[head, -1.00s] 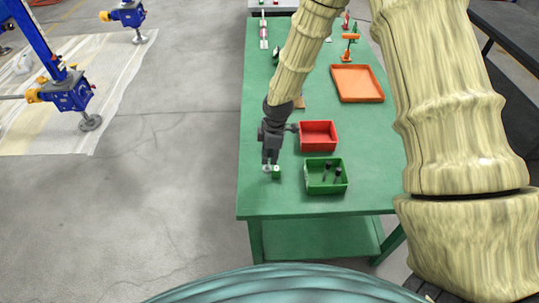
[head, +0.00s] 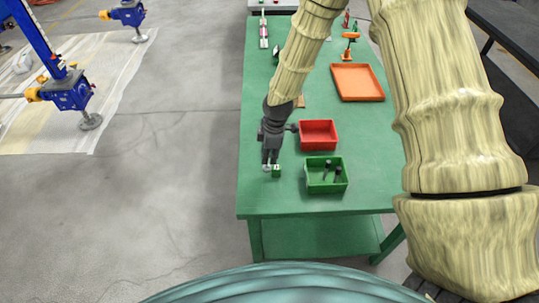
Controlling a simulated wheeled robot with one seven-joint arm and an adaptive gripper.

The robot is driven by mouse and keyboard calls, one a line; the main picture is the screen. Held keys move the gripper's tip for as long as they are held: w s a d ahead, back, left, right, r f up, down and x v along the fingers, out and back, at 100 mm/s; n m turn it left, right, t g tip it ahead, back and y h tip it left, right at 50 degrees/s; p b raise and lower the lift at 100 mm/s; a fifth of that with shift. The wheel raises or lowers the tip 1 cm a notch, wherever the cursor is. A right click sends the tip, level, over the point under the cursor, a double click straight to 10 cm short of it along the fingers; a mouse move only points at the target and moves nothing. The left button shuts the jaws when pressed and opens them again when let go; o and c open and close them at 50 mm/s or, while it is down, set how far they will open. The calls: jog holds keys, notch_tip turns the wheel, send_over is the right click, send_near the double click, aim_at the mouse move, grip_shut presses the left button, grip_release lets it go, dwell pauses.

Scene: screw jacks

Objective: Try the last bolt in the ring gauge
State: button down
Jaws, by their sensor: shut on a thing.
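My gripper (head: 267,166) points down low over the near left part of the green table. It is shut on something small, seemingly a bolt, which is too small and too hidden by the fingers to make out. A small green block with a pale top, which looks like the ring gauge (head: 276,172), stands just right of the fingertips. I cannot tell whether the held bolt touches it. Two dark bolts (head: 327,168) stand in the green bin (head: 325,188) to the right of the gauge.
A red bin (head: 318,135), which looks empty, sits behind the green bin. An orange tray (head: 357,82) lies farther back. The green table (head: 290,203) is clear at its front left. Blue screw jacks (head: 67,93) stand on a floor sheet at left.

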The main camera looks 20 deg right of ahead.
jog(key=shift+f, duration=0.6)
jog(key=shift+r, duration=0.1)
dwell(0.4)
jog(key=shift+r+p, duration=1.1)
jog(key=shift+r, duration=0.8)
jog(key=shift+f, duration=0.1)
